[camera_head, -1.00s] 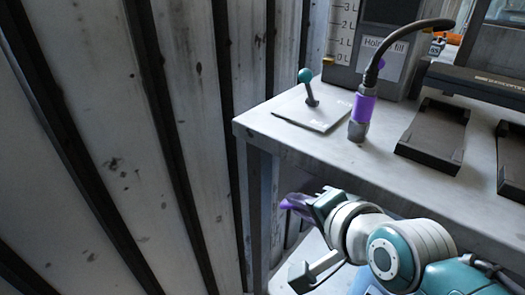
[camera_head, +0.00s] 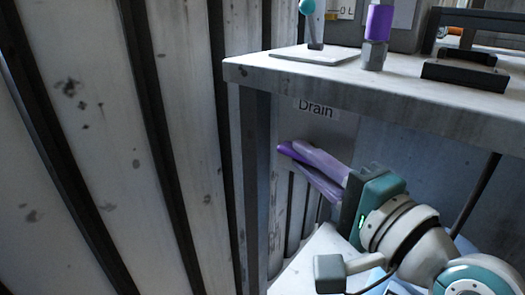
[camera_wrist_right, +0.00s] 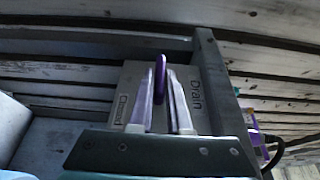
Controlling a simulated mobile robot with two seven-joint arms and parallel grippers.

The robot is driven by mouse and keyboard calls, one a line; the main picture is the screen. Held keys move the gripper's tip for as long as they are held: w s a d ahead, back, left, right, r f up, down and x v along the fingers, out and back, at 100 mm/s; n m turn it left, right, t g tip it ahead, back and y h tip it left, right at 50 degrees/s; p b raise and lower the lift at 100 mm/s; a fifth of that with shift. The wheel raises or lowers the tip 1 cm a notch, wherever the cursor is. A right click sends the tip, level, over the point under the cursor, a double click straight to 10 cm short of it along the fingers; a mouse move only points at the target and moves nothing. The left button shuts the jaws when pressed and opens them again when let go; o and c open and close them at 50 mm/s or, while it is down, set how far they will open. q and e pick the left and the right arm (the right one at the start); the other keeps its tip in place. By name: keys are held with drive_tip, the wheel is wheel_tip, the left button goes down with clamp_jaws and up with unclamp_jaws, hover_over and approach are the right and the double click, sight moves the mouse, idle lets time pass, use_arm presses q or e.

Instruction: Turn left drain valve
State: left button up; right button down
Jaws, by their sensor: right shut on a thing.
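The purple drain valve handle (camera_head: 286,149) shows at the tips of my right gripper (camera_head: 298,160) under the table in the head view. In the right wrist view the handle (camera_wrist_right: 160,78) stands between the two pale fingers of my right gripper (camera_wrist_right: 164,92), which is shut on it. Behind it is a grey panel marked "Drain" (camera_head: 335,125); in the wrist view this panel (camera_wrist_right: 205,75) also bears the word "Closed". The fingers partly hide the handle and its mount. My left gripper is not in view.
The grey table (camera_head: 400,95) overhangs my right gripper, and its leg (camera_head: 256,185) stands just to the left. A corrugated wall (camera_head: 110,150) fills the left side. A teal-knobbed lever (camera_head: 308,12) and a purple-sleeved connector (camera_head: 378,25) are on the table.

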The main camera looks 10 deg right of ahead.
drive_tip(key=shift+f, duration=0.1)
idle(0.3)
drive_tip(key=c, duration=0.9)
unclamp_jaws()
drive_tip(key=shift+o, duration=0.2)
drive_tip(key=p+v, duration=0.1)
drive_tip(key=v, duration=0.9)
drive_tip(key=shift+p, duration=0.3)
drive_tip(key=shift+w, duration=0.1)
